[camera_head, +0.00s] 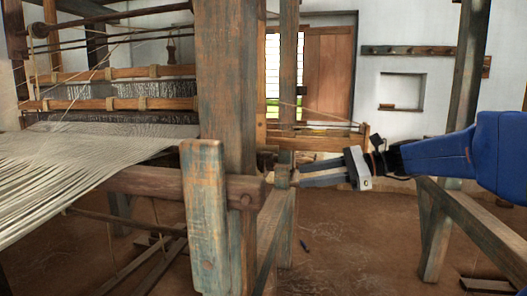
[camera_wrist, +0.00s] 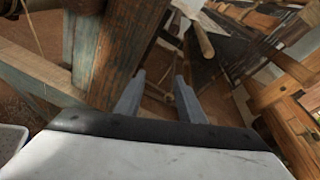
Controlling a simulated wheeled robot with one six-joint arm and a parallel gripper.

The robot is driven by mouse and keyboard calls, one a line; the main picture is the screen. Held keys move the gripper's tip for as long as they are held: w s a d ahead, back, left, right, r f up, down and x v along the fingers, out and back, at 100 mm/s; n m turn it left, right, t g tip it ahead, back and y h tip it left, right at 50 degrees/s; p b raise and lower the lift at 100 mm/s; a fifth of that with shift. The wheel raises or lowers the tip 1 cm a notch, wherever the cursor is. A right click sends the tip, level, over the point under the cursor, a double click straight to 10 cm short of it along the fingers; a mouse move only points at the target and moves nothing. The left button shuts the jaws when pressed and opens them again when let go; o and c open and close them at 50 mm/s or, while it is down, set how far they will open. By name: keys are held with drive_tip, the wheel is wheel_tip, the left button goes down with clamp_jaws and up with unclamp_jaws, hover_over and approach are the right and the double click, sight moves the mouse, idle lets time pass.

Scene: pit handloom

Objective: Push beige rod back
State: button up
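In the wrist view, a short beige rod (camera_wrist: 204,40) with a rounded end shows beyond my fingers, up and to the right of their tips. In the head view, a small pale tip (camera_head: 269,178) shows beside the wooden post, just left of my gripper; I cannot tell surely whether it is the same rod. My gripper (camera_head: 302,174) reaches in from the right, its fingers pointing left toward the post. In the wrist view my gripper (camera_wrist: 158,82) is open, with a clear gap between its two fingers and nothing held. No contact with the rod shows.
A thick weathered post (camera_head: 226,100) and a shorter upright block (camera_head: 205,215) stand left of my gripper. Pale warp threads (camera_head: 80,160) spread at the left. A slanted wooden beam (camera_head: 470,225) lies below my arm. The brown floor (camera_head: 350,245) is mostly open.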

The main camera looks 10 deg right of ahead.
sight(262, 148)
drive_tip(key=w+d+r+m+t+y, duration=0.2)
drive_tip(key=w+d+r+y, duration=0.15)
drive_tip(key=w+r, duration=0.2)
drive_tip(key=shift+h, duration=0.45)
drive_tip(key=x, duration=1.7)
drive_tip(key=shift+s+f, duration=0.15)
drive_tip(key=shift+f, duration=0.25)
drive_tip(key=shift+c, duration=0.4)
clamp_jaws()
